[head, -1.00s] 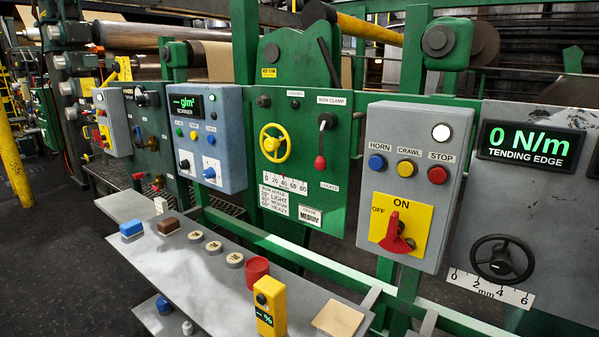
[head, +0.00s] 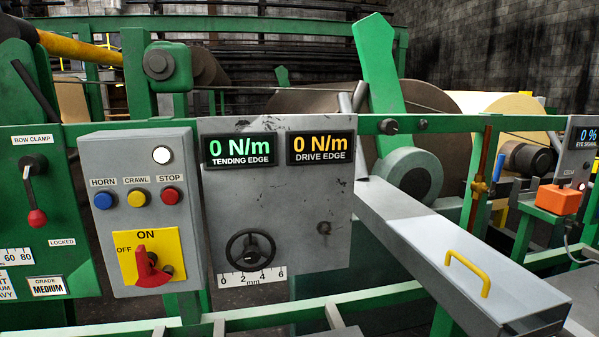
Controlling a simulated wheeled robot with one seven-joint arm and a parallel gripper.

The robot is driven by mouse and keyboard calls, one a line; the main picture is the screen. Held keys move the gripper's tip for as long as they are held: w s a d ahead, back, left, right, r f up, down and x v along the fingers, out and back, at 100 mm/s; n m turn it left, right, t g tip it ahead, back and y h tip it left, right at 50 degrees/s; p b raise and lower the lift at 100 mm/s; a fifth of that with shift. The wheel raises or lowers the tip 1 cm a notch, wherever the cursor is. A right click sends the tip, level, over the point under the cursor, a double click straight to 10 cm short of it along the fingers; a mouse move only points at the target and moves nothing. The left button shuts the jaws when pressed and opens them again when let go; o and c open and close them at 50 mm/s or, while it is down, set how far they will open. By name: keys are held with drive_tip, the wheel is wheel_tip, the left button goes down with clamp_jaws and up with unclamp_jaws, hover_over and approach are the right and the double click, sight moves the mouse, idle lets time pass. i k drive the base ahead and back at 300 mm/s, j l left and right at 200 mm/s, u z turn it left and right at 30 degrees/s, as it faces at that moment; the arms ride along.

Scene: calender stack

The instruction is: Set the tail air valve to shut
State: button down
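A brass valve (head: 479,187) sits on an upright copper-coloured pipe (head: 484,150) on the right side of the head view. A blue lever (head: 501,166) stands just right of it, nearly upright and roughly along the line of the pipe. I read no label on the valve, so I cannot confirm it is the tail air valve. The lever's joint to the valve is too small to make out. My gripper is not in view.
A long grey box (head: 440,235) with a yellow handle (head: 468,274) juts toward me below and left of the valve. An orange box (head: 562,199) stands right of it. A grey control box (head: 145,210) and a black handwheel (head: 250,250) are at left.

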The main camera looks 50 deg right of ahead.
sight(492, 192)
drive_tip(key=j+z, duration=0.15)
drive_tip(key=z, duration=2.7)
